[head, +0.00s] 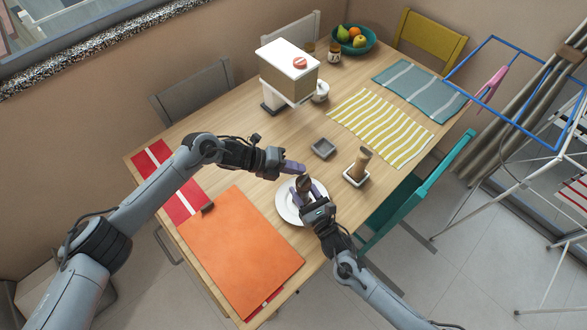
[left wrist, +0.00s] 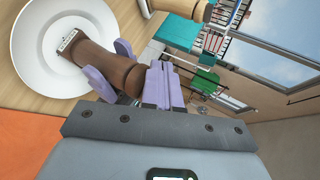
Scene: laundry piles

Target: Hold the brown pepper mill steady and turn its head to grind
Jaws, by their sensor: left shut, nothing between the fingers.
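The dark brown pepper mill (head: 303,183) stands on a white round plate (head: 284,212). It also shows in the left wrist view (left wrist: 103,63), its pale-labelled base end toward the plate and its rounded head toward my left gripper. My right gripper (head: 308,190) has its purple fingers on either side of the mill's body and appears closed on it. My left gripper (head: 297,167) is shut and empty, just above and beside the mill's head. In the left wrist view its closed fingers (left wrist: 165,85) lie right of the head; whether they touch it is unclear.
A lighter mill (head: 361,161) stands in a square white dish (head: 357,180) to the right. A small grey dish (head: 323,148), a box on a stand (head: 287,77), a fruit bowl (head: 353,40) and placemats share the table. An orange mat (head: 240,250) lies in front.

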